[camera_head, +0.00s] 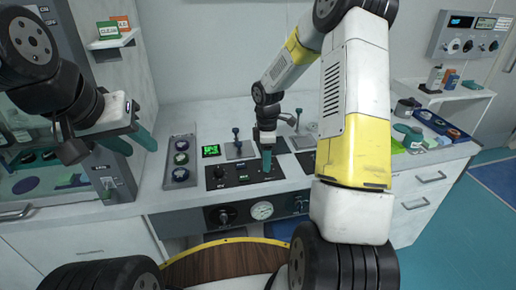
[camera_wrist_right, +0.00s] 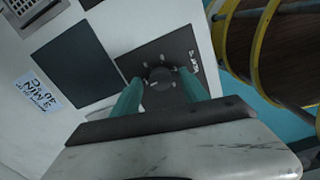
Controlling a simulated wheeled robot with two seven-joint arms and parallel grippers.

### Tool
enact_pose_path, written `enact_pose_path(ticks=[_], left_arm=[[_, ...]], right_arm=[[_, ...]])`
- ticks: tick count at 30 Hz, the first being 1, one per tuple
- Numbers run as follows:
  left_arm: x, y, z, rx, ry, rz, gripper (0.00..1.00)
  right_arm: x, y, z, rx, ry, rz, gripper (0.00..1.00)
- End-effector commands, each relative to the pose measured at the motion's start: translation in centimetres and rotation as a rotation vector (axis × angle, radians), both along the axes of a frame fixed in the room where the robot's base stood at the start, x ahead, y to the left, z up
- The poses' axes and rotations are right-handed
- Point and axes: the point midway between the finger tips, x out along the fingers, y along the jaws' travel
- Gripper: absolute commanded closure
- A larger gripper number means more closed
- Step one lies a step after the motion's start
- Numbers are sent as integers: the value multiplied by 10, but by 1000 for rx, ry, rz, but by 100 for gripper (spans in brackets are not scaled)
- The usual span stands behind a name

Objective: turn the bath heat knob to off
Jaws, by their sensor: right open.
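In the right wrist view a dark round knob (camera_wrist_right: 160,78) sits on a dark square panel (camera_wrist_right: 150,52) with pale marks around it and a small white label whose wording I cannot read surely. My right gripper (camera_wrist_right: 159,92) is open, its two teal fingers on either side of the knob; whether they touch it I cannot tell. In the head view my right gripper (camera_head: 267,160) points down over the black control panel (camera_head: 235,180), hiding part of it. My left gripper (camera_head: 131,142) is open and empty at the left, away from the panel.
A gauge (camera_head: 262,211) is on the front face below. A handwritten note (camera_wrist_right: 40,91) lies near the panel. Bottles (camera_head: 435,78) stand on a shelf at right.

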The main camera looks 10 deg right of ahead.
Motion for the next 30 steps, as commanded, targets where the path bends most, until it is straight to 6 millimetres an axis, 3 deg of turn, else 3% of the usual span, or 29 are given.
enact_pose_path(ticks=[12, 26, 30], left_arm=[[0, 0, 0, 0, 0, 0, 64], [0, 0, 0, 0, 0, 0, 64], [0, 0, 0, 0, 0, 0, 64]], right_arm=[[1, 0, 65, -1, -4, -1, 48], [0, 0, 75, -1, -4, -5, 48], [-10, 0, 98, -7, -37, -75, 48]])
